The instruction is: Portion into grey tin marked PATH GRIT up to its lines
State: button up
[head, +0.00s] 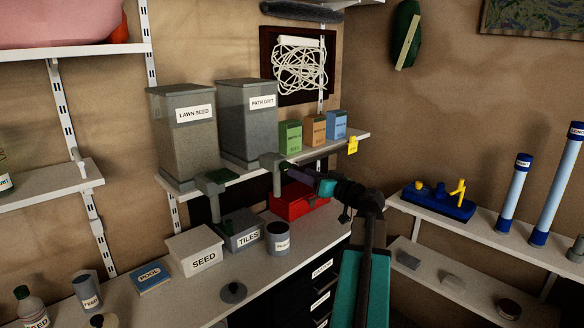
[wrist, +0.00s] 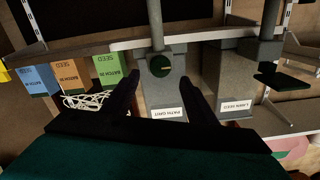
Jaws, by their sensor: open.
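The grey hopper labelled PATH GRIT (head: 247,130) stands on the shelf beside the LAWN SEED hopper (head: 185,140). Its grey spout (head: 277,182) hangs at the shelf's front edge. A grey round tin (head: 280,232) with a white label stands on the bench below; the label is too small to read surely, and its contents are not clear. My gripper (head: 298,173) is open and empty near this spout. In the wrist view the PATH GRIT hopper (wrist: 165,92) appears upside down, and a round dark green part (wrist: 160,65) lies ahead between my open fingers (wrist: 157,84).
A TILES box (head: 245,240), SEED box (head: 197,258) and red bin (head: 292,208) sit near the tin. The LAWN SEED spout (head: 213,190) hangs to the left. Green, orange and blue cartons (head: 314,131) stand right of the hoppers.

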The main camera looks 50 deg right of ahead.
aim_at(286, 168)
jog(key=w+p, duration=0.1)
jog(key=w, duration=0.5)
jog(key=shift+w+d, duration=0.25)
jog(key=shift+c, duration=0.6)
